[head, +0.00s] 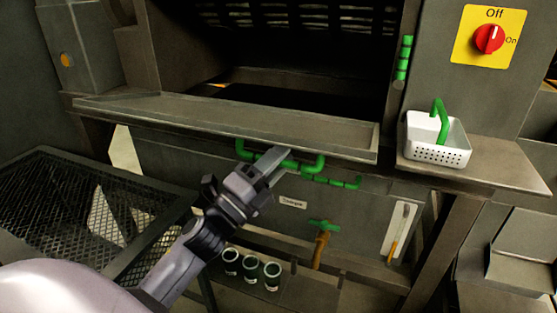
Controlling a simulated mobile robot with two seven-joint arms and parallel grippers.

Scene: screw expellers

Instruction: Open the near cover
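The near cover (225,122) is a long grey metal panel with raised edges. It is swung out and down from the press, and the dark interior shows above it. Its green bar handle (316,166) hangs below its front edge. My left gripper (279,163) reaches up from the lower left to this handle, and its finger end overlaps the bar. The fingers are seen nearly edge-on, so I cannot tell whether they are closed around the bar. My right gripper is out of view.
A white perforated basket (440,152) with a green handle stands on the right ledge (490,165). A red switch (489,38) is above it. A black mesh rack (70,200) is at left. Several jars (251,268) stand below, near a tap (321,245).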

